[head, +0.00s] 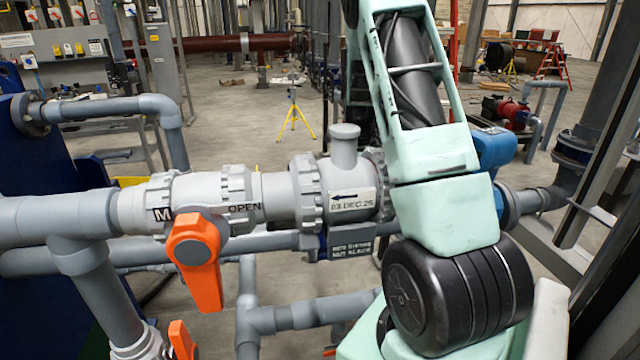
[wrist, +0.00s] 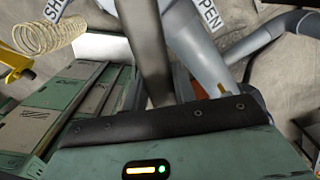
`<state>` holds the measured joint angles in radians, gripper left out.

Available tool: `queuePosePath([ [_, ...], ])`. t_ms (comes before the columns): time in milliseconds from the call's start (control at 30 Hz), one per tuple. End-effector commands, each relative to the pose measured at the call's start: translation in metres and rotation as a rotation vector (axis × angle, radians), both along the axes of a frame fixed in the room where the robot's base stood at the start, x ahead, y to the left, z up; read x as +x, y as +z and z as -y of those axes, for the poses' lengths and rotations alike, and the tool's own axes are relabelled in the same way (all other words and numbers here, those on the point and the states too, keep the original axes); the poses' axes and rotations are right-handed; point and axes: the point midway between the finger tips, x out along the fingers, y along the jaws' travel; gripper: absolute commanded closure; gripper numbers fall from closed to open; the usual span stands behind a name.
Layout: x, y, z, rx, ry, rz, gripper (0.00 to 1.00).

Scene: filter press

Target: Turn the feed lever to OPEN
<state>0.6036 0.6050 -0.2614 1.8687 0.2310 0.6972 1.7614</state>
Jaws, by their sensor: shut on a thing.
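In the wrist view my gripper (wrist: 166,75) is shut on an orange lever (wrist: 183,82), the feed lever. Only slivers of orange show past the dark grey finger and the grey pipe, so its exact angle is hidden. An OPEN label (wrist: 208,14) stands at the upper right and a partly cut SHUT label (wrist: 56,9) at the upper left. In the head view my gripper is out of sight. That view shows one orange lever (head: 196,258) hanging down and tilted on a grey valve marked OPEN (head: 244,208), with no gripper at it.
Another orange lever (head: 182,341) is cut off at the head view's bottom edge. Grey pipes (head: 60,217) cross in front. Green plates (wrist: 90,95) and a coiled hose (wrist: 50,36) lie left in the wrist view. Floor behind the pipes is mostly clear around a yellow tripod (head: 294,112).

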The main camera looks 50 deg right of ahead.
Motion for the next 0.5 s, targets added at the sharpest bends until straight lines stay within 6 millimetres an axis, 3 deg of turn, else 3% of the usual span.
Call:
queuePosePath([
  [500, 0.015, 0.001, 0.026, -0.005, 0.286, 0.002, 1.00],
])
